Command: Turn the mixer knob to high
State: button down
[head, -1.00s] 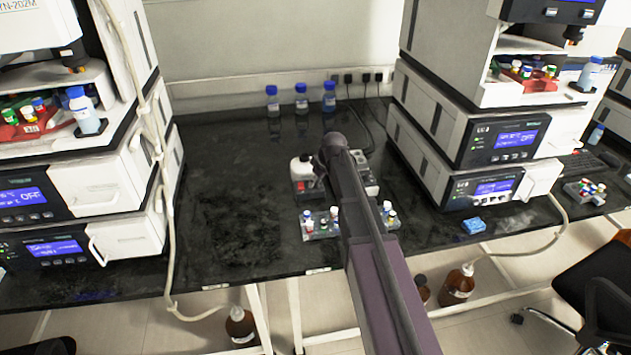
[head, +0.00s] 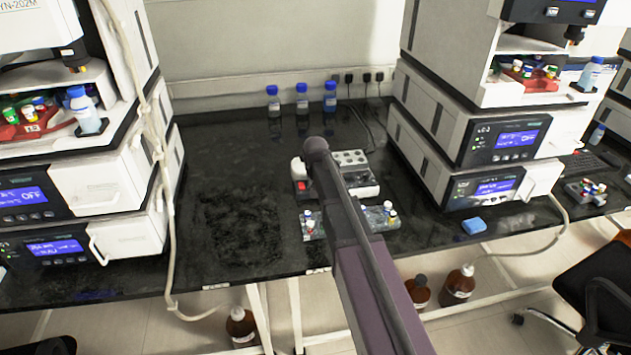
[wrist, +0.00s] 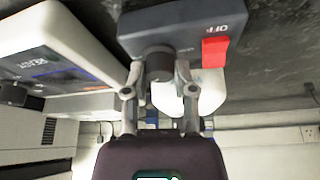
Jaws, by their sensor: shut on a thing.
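The mixer is a small dark grey box (wrist: 185,22) in the wrist view, with a white rounded part beside it. Its red switch (wrist: 214,53) sits next to an "OFF" marking. The round dark knob (wrist: 158,57) is on the same face. My gripper (wrist: 160,72) has one finger on each side of the knob and is shut on it. The knob's pointer and setting cannot be made out. In the head view the mixer (head: 301,186) is partly covered by my arm, which hides the gripper and knob.
A rack of small vials (head: 313,232) is in front. Blue-capped bottles (head: 302,101) stand at the back. Instrument stacks (head: 480,140) flank the bench. The bench left of the mixer is clear.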

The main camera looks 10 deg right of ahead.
jog(key=m, duration=0.2)
jog(key=m+h, duration=0.1)
jog(key=m, duration=0.1)
jog(key=shift+a+g+h, duration=0.1)
jog(key=shift+g+h, duration=0.2)
jog(key=shift+g, duration=0.1)
jog(key=shift+m+g+h, duration=0.4)
jog(key=shift+m, duration=1)
jog(key=shift+c, duration=2.2)
grip_release()
